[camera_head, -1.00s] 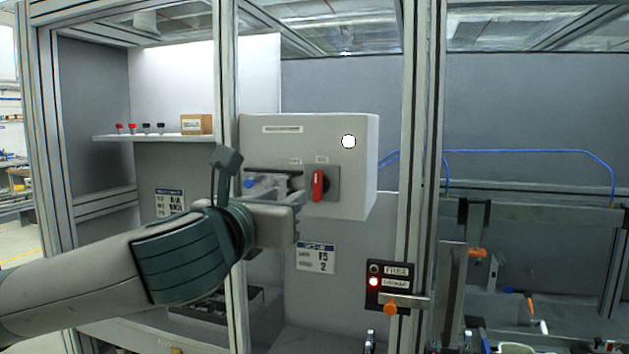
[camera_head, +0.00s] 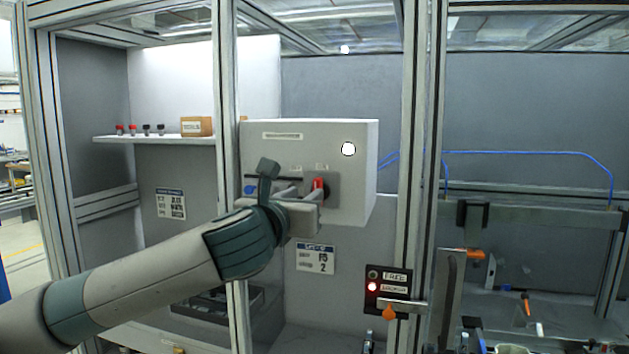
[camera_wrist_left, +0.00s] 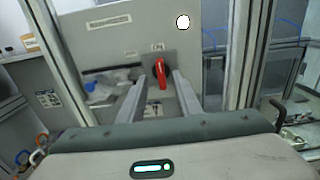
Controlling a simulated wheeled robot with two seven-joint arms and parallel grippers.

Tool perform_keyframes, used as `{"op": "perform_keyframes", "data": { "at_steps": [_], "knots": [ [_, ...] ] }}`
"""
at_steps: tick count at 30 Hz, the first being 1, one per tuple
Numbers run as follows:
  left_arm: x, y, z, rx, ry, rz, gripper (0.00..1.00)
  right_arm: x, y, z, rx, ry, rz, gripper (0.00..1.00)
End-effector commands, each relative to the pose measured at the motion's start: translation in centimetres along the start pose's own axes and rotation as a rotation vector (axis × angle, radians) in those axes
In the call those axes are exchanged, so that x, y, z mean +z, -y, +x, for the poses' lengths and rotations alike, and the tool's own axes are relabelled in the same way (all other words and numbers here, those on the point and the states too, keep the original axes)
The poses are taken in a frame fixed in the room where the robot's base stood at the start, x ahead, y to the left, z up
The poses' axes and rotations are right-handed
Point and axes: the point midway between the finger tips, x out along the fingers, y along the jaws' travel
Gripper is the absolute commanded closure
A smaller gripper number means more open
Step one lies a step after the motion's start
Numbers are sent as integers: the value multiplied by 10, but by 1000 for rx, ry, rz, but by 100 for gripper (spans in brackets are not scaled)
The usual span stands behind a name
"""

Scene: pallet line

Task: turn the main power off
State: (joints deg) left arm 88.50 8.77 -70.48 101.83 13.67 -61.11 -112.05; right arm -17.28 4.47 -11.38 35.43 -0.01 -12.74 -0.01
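A grey power box (camera_head: 350,190) hangs on the back wall in the middle of the head view. A red switch handle (camera_head: 318,184) stands on a dark plate on its front face. It shows upright, leaning slightly, in the left wrist view (camera_wrist_left: 160,74). My left gripper (camera_head: 316,193) is open in front of the handle. In the left wrist view its two fingers (camera_wrist_left: 158,96) are spread, with the handle seen between and beyond them. I cannot tell whether they touch it. In the head view the gripper hides the handle's lower part. My right gripper is not in view.
A metal frame post (camera_head: 228,130) stands beside my left arm, and another post (camera_head: 422,120) stands right of the box. A panel with FREE and a lit red lamp (camera_head: 388,286) is at lower right. A shelf (camera_head: 170,139) holds several small parts and a carton.

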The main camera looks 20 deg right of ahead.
Motion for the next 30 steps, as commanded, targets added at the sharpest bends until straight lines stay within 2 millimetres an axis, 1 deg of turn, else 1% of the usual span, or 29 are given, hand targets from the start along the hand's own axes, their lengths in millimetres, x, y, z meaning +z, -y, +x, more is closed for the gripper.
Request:
{"op": "perform_keyframes", "data": {
  "at_steps": [1,6,9,13,19,28,29,30],
  "knots": [
    [3,1,10,0,-2,-2,69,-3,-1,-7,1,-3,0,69],
    [2,1,38,0,-2,-2,69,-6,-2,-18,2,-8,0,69],
    [2,0,52,1,-1,0,69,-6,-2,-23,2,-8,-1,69],
    [1,0,65,1,-1,-1,69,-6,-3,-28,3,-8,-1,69],
    [0,0,74,0,0,-1,69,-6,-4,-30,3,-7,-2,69],
    [0,0,75,0,0,0,69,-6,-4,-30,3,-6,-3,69],
    [0,0,75,0,0,0,74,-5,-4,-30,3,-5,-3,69],
    [0,0,75,0,0,0,83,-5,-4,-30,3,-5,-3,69]
  ]
}}
